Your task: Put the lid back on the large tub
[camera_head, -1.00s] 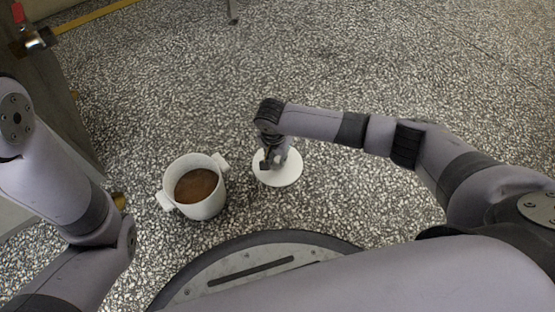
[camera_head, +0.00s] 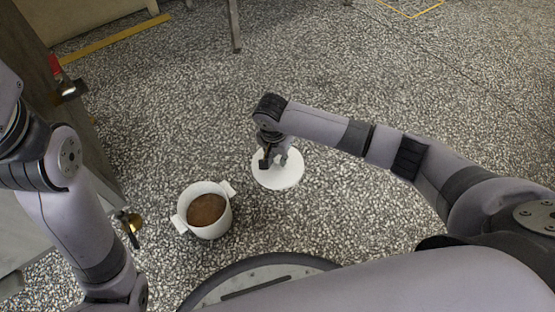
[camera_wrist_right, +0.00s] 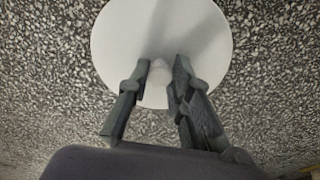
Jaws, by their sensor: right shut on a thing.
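The large tub (camera_head: 222,226) is white with two side handles and holds brown contents. It stands open on the floor left of my right gripper. The lid (camera_head: 285,178) is a white round disc with a small knob. My right gripper (camera_head: 273,163) is over the lid, shut on its knob. In the right wrist view the lid (camera_wrist_right: 125,35) lies flat beneath the fingers (camera_wrist_right: 160,75), with the knob between them. I cannot tell whether the lid touches the floor. My left arm comes in from the left; its gripper is out of the picture.
A cabinet or machine side (camera_head: 48,165) with a brass valve (camera_head: 131,222) and a red-handled fitting (camera_head: 68,88) stands at the left. A metal leg (camera_head: 234,28) stands at the top. The speckled floor (camera_head: 400,80) is clear to the right and beyond the lid.

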